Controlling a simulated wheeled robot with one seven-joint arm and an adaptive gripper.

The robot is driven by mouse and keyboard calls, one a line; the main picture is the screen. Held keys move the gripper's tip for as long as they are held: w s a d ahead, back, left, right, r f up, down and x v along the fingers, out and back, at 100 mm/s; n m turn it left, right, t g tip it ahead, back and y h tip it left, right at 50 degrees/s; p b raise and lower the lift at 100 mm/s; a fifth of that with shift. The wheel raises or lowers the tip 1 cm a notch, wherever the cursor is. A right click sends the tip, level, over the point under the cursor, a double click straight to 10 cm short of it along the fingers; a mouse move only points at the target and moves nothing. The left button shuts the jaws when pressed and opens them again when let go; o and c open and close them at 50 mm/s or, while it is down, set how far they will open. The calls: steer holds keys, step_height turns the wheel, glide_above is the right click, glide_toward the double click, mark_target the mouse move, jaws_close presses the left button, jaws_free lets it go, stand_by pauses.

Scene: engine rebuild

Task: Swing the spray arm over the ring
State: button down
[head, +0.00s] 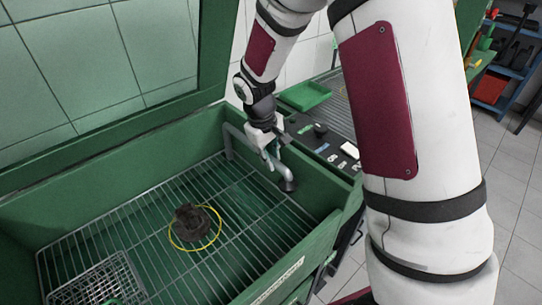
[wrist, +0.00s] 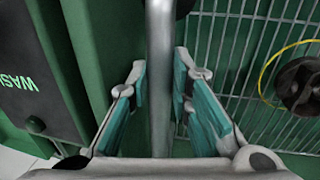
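The spray arm (head: 283,174) is a grey pipe that rises at the basin's back wall, bends over and ends in a dark nozzle (head: 287,185) near the right wall. In the wrist view the pipe (wrist: 160,80) runs between my fingers. My gripper (head: 270,150) has its teal pads close against both sides of the pipe, and it looks shut on it (wrist: 160,62). The yellow ring (head: 173,240) lies on the grate around a dark brown part (head: 191,221), left of the nozzle. Both also show at the wrist view's right: ring (wrist: 264,74), part (wrist: 300,85).
The green wash basin (head: 330,222) has a wire grate (head: 235,200) and a raised lid (head: 212,45). A wire basket (head: 98,284) sits at the front left. A dark panel (head: 335,150) and a green tray (head: 305,95) stand beyond the right wall. The air above the ring is clear.

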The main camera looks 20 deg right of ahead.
steer(key=shift+a, duration=0.1)
steer(key=w+a+m+g+b, duration=0.2)
steer(key=a+m, duration=0.9)
steer(key=a, duration=1)
steer(key=shift+w+a, duration=0.25)
steer(key=shift+a, duration=0.15)
steer(key=c, duration=1.5)
jaws_free()
steer(key=shift+w, duration=0.1)
steer(key=shift+o, duration=0.3)
